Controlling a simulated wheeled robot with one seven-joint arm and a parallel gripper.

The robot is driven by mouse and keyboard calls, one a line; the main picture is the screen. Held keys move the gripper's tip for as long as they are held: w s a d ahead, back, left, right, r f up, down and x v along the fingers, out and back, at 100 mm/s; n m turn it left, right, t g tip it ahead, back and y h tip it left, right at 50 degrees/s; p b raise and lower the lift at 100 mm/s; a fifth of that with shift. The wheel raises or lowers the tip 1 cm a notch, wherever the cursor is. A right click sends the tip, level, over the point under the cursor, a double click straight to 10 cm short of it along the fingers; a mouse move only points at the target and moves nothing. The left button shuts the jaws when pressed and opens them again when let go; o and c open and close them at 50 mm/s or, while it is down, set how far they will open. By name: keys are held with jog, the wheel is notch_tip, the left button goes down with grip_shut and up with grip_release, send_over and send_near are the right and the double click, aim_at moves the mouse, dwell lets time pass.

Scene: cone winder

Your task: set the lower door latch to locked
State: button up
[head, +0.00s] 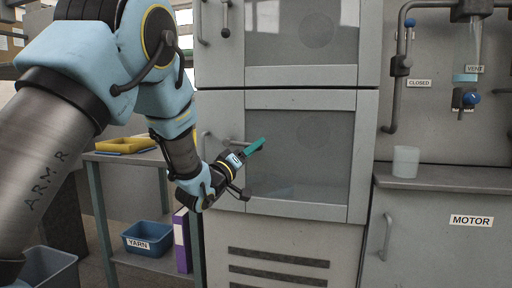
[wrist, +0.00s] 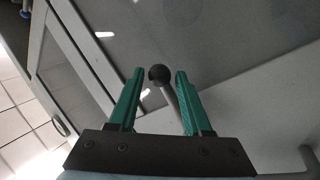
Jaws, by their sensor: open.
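The lower door latch is a grey rod (head: 232,141) lying roughly level at the upper left of the lower door (head: 300,165) in the head view. Its right end is hidden behind my gripper (head: 254,147). In the wrist view, the latch's black ball knob (wrist: 159,75) shows between the two green fingertips of my gripper (wrist: 160,74), with its rod running down between the fingers. My gripper is open, with gaps visible on both sides of the knob.
A vertical door handle (head: 206,146) stands left of the latch. The upper door's lever (head: 226,18) hangs down above. A translucent cup (head: 405,161) stands on the counter at the right.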

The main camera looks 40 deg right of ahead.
jog(key=shift+x, duration=0.9)
grip_shut()
dwell(0.9)
